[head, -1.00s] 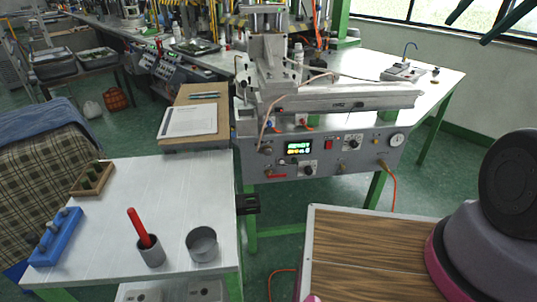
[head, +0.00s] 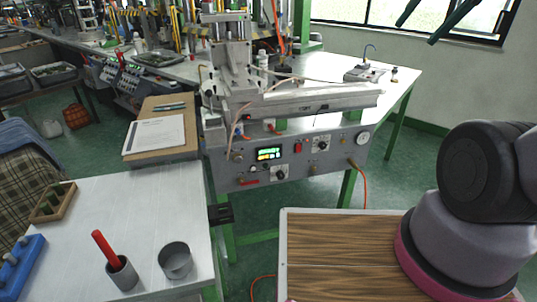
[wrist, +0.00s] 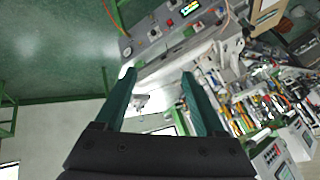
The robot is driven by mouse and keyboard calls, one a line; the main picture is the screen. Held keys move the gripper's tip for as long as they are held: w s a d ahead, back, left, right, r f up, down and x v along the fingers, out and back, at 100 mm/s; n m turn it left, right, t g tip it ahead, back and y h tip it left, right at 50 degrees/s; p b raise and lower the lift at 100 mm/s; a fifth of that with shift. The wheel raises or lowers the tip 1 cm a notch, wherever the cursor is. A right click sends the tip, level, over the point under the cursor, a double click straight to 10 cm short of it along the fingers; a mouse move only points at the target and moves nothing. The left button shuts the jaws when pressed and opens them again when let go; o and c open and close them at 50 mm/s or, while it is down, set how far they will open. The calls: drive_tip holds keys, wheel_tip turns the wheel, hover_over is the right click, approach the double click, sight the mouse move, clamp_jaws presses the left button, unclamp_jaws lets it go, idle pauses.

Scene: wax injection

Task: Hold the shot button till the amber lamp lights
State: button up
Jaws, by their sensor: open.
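The wax injector's grey control panel (head: 290,160) faces me in the head view. It carries a lit display (head: 269,153), a red switch (head: 298,148), black knobs and a round gauge (head: 363,138). I cannot tell which small part is the shot button, and I see no clearly lit amber lamp. My gripper (head: 416,33) shows only as two dark green fingers at the top right, apart from the panel. In the wrist view my gripper (wrist: 158,74) is open and empty, with the panel (wrist: 155,45) beyond its fingertips.
A white table (head: 140,225) at front left bears a grey cup (head: 122,273) with a red stick, an empty metal cup (head: 175,261), a blue rack (head: 22,265) and a wooden tray (head: 52,203). A clipboard (head: 156,135) lies behind it. A wood-topped surface (head: 340,250) is in front.

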drive_tip(key=shift+c, duration=0.4)
clamp_jaws()
idle(1.3)
